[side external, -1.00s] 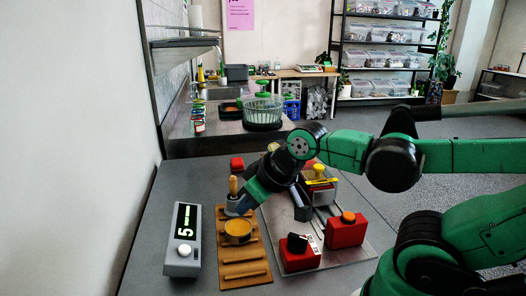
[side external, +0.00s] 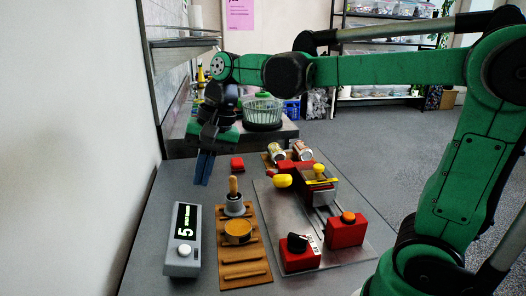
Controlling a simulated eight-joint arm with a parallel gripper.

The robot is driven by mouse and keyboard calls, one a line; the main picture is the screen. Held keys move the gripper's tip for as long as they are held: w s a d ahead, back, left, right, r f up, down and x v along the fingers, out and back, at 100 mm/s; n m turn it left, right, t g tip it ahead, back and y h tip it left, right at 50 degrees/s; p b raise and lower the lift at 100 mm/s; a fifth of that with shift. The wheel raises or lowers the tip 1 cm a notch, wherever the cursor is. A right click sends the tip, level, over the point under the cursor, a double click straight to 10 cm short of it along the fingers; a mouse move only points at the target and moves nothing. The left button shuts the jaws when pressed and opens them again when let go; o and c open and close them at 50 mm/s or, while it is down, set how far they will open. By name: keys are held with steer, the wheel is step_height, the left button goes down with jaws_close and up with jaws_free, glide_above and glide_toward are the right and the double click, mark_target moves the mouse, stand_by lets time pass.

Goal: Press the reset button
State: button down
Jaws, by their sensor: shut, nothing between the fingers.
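My gripper (side external: 204,182) points down with its blue fingers shut and empty, above the far left part of the table. Several things could be the reset button, and no label is readable. A grey counter box (side external: 194,238) with a lit "5" display has a white round button (side external: 185,250) near its front end; my gripper is behind it and higher. A red box with an orange round button (side external: 348,217) stands at the right. Another red box with a black knob (side external: 297,243) stands left of it.
A wooden rack (side external: 246,269) holds a wooden-handled tamper (side external: 234,190) and a round tan-topped item (side external: 238,232). A metal plate (side external: 340,254) carries the red boxes and a yellow-handled device (side external: 319,180). Two cans (side external: 276,152) stand behind. The table's left strip is mostly clear.

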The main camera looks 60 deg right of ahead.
mark_target(184, 248)
steer(key=x, duration=1.4)
steer(key=shift+x, duration=1)
steer(key=v, duration=1.4)
steer(key=shift+r, duration=0.3)
